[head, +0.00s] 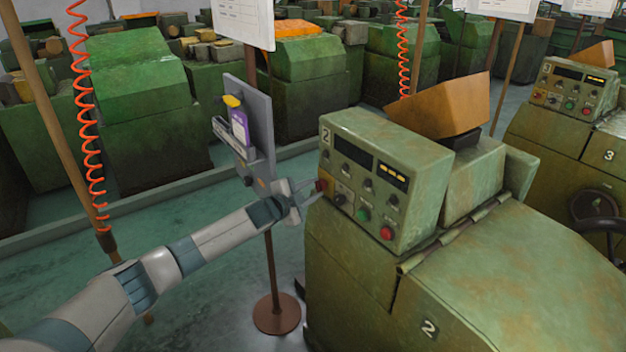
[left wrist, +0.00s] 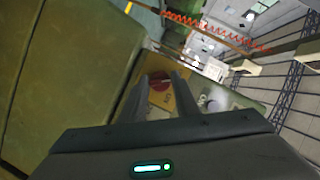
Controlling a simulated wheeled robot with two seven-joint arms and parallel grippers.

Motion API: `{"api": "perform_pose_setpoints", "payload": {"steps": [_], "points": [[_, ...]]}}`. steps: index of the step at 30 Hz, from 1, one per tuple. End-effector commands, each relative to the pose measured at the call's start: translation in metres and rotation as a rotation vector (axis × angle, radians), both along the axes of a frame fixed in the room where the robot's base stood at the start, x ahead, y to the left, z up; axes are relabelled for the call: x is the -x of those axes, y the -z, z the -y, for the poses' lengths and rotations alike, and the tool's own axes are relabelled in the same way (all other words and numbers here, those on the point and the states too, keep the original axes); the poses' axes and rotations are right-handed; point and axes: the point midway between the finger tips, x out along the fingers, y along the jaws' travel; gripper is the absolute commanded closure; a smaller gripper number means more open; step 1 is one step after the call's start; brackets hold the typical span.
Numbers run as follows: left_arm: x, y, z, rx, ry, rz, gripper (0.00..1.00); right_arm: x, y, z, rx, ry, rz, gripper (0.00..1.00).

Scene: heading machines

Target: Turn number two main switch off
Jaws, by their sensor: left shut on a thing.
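The green machine marked 2 (head: 350,270) stands right of centre in the head view, with a control box (head: 420,150) on top. Its red main switch (head: 322,185) sits on a yellow plate at the lower left of the box's panel. In the left wrist view the red knob (left wrist: 160,83) shows between the fingers, on the yellow plate (left wrist: 164,100). My left gripper (head: 313,191) reaches in from the left and is shut on the red main switch. The fingers partly hide the knob, so its exact angle is unclear. My right gripper is not in view.
Beside the switch are a black knob (head: 340,199), a green button (head: 363,214) and a red button (head: 387,232). A grey sign board on a post (head: 269,250) stands close behind my left arm. Machine 3 (head: 565,135) is at the right.

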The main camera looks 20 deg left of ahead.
Motion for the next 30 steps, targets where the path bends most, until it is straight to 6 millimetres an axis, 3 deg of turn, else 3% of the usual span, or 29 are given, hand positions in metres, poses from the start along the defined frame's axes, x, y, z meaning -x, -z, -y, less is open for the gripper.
{"api": "perform_pose_setpoints", "payload": {"steps": [1,9,26,27,29,30], "points": [[0.0,-0.004,-0.001,0.024,0.0,-0.023,0.94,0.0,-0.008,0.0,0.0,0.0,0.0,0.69],[-0.001,-0.002,-0.002,0.138,-0.001,-0.111,0.94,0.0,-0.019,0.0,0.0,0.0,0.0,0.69],[0.0,0.001,-0.001,0.176,0.0,-0.139,0.94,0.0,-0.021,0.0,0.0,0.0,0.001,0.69],[0.0,0.001,-0.001,0.176,0.0,-0.139,0.67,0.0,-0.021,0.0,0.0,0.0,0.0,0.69],[0.0,0.001,-0.001,0.175,-0.001,-0.138,0.53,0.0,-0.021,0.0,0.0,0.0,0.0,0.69],[0.0,0.001,-0.001,0.175,-0.001,-0.138,0.53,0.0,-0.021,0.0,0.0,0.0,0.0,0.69]]}}
